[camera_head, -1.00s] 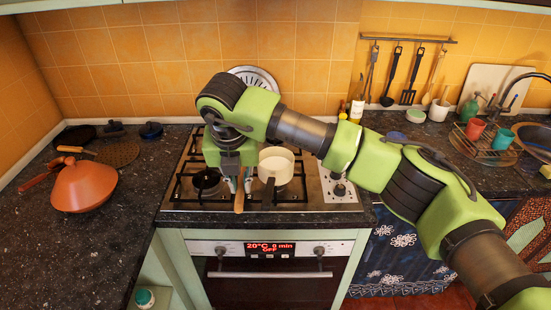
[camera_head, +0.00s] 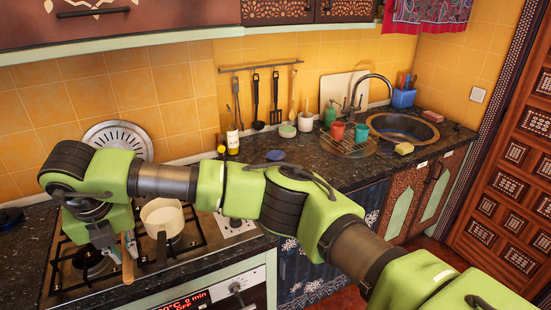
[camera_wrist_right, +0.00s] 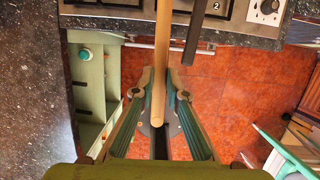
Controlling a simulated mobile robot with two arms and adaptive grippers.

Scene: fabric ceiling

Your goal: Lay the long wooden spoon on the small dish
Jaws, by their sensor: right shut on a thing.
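The long wooden spoon (camera_head: 128,265) is held by my right gripper (camera_head: 121,252) above the front of the stove. In the right wrist view its pale handle (camera_wrist_right: 161,60) runs between the fingers of the same gripper (camera_wrist_right: 160,80), its end toward the camera. The spoon's far end is out of sight. A small blue dish (camera_head: 275,155), probably the small dish, lies on the counter right of the stove, just behind my right arm. My left gripper is not in view.
A white saucepan (camera_head: 162,220) stands on the stove beside the spoon; its dark handle (camera_wrist_right: 198,32) runs close to it. A bottle (camera_head: 232,140), a small bowl (camera_head: 287,131) and a white cup (camera_head: 305,121) stand near the dish. A drying rack (camera_head: 345,146) is farther right.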

